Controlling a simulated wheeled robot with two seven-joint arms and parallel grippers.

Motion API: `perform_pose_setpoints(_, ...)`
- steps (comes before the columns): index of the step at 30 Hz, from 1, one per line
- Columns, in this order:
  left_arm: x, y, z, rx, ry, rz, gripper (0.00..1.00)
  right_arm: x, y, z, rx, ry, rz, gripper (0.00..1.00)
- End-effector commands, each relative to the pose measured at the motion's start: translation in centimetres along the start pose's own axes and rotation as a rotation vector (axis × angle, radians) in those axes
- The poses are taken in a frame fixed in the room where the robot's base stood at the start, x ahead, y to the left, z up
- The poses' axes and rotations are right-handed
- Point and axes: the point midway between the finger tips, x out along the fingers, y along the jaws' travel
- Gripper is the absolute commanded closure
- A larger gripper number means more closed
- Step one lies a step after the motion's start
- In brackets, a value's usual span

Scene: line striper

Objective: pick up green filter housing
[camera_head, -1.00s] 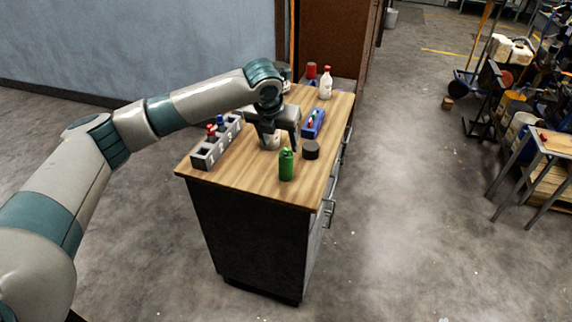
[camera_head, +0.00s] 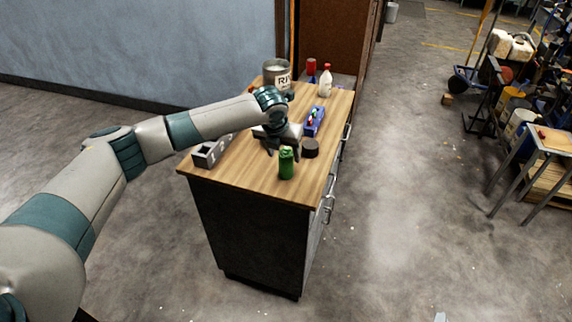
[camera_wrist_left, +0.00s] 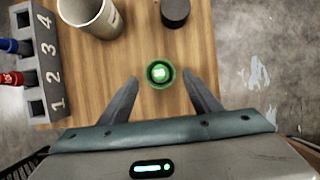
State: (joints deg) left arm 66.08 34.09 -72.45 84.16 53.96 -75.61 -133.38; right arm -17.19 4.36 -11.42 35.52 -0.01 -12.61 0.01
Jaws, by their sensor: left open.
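The green filter housing (camera_head: 287,163) stands upright near the front edge of the wooden cabinet top. My left gripper (camera_head: 283,152) is just behind and above it in the head view, pointing down. In the left wrist view the green filter housing (camera_wrist_left: 160,73) is seen from above, a little beyond and between the tips of my open left gripper (camera_wrist_left: 160,85). The fingers stand on either side with gaps and hold nothing. My right gripper is not in view.
A dark round puck (camera_head: 310,148) stands close to the housing. A numbered grey block (camera_wrist_left: 42,60) and a cream cup (camera_wrist_left: 92,16) are to the left in the wrist view. A blue tray (camera_head: 314,121), a tin (camera_head: 276,75) and a white bottle (camera_head: 325,84) are farther back.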

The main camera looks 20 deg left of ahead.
Motion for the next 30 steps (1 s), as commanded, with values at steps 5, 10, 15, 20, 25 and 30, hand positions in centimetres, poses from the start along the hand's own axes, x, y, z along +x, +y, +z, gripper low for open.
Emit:
perform_pose_setpoints(5,1.6,-0.2,0.2,-0.002,0.003,0.000,0.43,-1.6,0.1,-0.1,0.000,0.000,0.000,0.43)
perform_pose_setpoints(10,3.6,-0.2,0.2,-0.001,0.001,0.000,0.43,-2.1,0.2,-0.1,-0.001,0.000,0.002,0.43)
perform_pose_setpoints(15,4.5,-0.1,0.1,0.000,0.000,0.000,0.43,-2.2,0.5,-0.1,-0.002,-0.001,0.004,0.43)
perform_pose_setpoints(20,4.5,-0.1,0.1,0.000,0.000,0.000,0.43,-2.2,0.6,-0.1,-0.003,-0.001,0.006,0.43)
perform_pose_setpoints(25,4.5,-0.1,0.1,0.000,0.000,0.000,0.43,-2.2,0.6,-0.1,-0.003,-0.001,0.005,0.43)
perform_pose_setpoints(30,4.5,-0.1,0.1,0.000,0.000,0.000,0.57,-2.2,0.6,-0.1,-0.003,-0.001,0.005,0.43)
